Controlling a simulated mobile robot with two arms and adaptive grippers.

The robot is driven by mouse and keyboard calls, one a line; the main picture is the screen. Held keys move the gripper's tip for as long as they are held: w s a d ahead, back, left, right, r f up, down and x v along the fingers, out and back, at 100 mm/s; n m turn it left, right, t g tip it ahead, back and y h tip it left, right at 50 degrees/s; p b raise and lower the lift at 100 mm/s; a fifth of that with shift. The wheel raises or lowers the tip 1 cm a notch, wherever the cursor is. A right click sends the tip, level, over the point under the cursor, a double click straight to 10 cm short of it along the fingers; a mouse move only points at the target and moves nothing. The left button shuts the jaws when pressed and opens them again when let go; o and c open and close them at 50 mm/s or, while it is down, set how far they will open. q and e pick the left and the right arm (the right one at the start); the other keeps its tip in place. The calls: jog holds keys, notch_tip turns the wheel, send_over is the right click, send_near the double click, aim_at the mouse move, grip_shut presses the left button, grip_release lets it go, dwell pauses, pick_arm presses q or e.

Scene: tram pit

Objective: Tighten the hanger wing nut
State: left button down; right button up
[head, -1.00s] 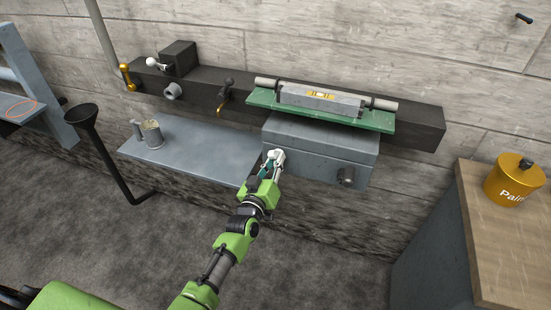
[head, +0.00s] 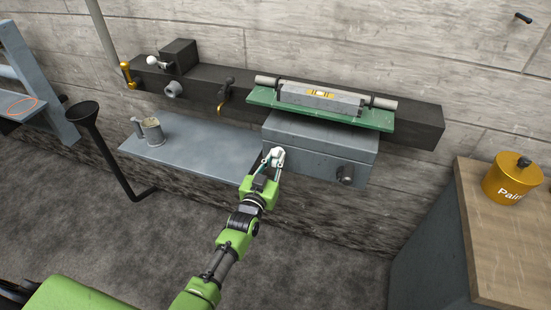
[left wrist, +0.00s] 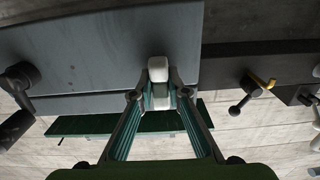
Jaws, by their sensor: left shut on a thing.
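My left gripper (head: 274,163) is at the left end of the front face of the grey box (head: 322,151). Its fingers are closed around a small white piece (head: 278,152), which appears to be the wing nut. In the left wrist view the white piece (left wrist: 158,69) sits between the fingertips (left wrist: 160,92), against the grey box (left wrist: 90,50). The fingers hide much of it, so its wings and thread cannot be made out. My right gripper is in neither view.
A green plate (head: 258,97) above the box carries a spirit level (head: 318,98). A dark knob (head: 346,174) sticks out of the box's right front. A grey shelf (head: 190,148) with a small can (head: 153,133) lies left. A paint tin (head: 513,180) stands right.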

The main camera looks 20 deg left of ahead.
pick_arm(q)
jog(key=c, duration=2)
grip_release()
jog(key=shift+o, duration=0.2)
jog(key=s, duration=1.2)
jog(key=shift+a, duration=0.2)
